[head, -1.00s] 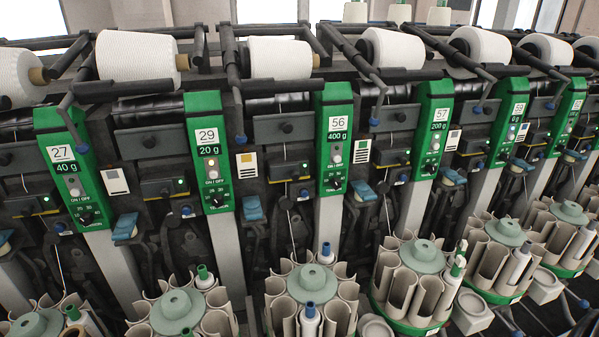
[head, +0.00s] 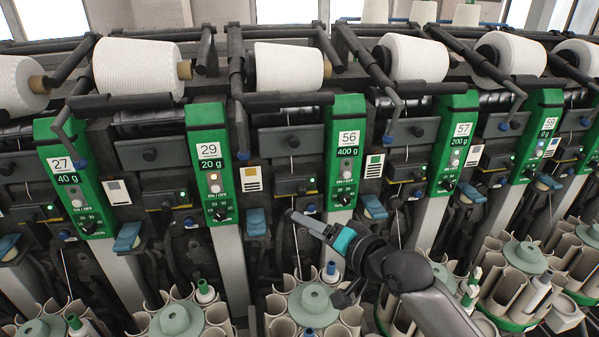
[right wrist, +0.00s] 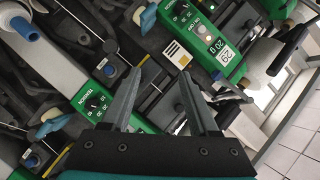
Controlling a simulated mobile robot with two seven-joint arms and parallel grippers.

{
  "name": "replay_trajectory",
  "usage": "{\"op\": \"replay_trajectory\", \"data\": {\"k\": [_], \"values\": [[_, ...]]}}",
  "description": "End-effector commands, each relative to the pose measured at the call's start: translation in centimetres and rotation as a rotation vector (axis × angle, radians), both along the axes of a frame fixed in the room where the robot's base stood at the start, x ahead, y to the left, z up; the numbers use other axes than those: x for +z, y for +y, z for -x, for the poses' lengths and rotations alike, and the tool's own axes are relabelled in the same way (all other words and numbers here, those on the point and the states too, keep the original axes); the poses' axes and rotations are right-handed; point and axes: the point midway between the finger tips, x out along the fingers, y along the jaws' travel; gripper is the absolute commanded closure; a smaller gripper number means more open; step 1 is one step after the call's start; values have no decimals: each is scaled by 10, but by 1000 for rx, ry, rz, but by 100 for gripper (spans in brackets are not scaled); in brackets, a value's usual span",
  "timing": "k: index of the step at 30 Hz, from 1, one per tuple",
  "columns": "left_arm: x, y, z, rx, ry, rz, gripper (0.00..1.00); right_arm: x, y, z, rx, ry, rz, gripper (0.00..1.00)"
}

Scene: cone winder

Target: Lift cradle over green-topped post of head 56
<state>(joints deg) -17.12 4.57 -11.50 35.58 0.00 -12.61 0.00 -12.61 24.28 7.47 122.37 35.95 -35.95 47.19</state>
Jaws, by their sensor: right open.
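A dark cradle bar (head: 285,99) runs below the cone, close to the top left of the green panel. Its bent arm hangs down on the left. My right gripper (head: 300,218) is below the green panel, apart from the bar. In the right wrist view its two fingers (right wrist: 162,76) are spread with nothing between them. My left gripper is not in view.
Heads 29 (head: 210,165) and 57 (head: 456,145) flank head 56, with their own bars and cones. A round bobbin magazine (head: 312,300) stands below head 56, under my right gripper. Blue levers (head: 256,222) stick out between the posts.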

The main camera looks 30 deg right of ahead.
Motion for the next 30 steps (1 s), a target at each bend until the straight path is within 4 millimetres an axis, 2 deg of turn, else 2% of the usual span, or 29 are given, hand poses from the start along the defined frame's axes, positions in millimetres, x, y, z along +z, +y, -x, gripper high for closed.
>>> {"op": "replay_trajectory", "data": {"k": [1,3,6,9,12,17,30], "values": [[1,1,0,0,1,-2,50,37,-15,-14,-32,-90,-105,39],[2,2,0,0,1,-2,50,80,-32,-26,-60,-193,-256,39],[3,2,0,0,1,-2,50,128,-52,-33,-75,-307,-423,39],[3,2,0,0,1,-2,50,157,-65,-34,-77,-376,-529,39],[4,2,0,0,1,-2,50,170,-70,-35,-76,-407,-577,39],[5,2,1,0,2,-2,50,175,-70,-43,-75,-413,-588,39],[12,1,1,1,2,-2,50,188,-61,-97,-75,-411,-584,39]]}}
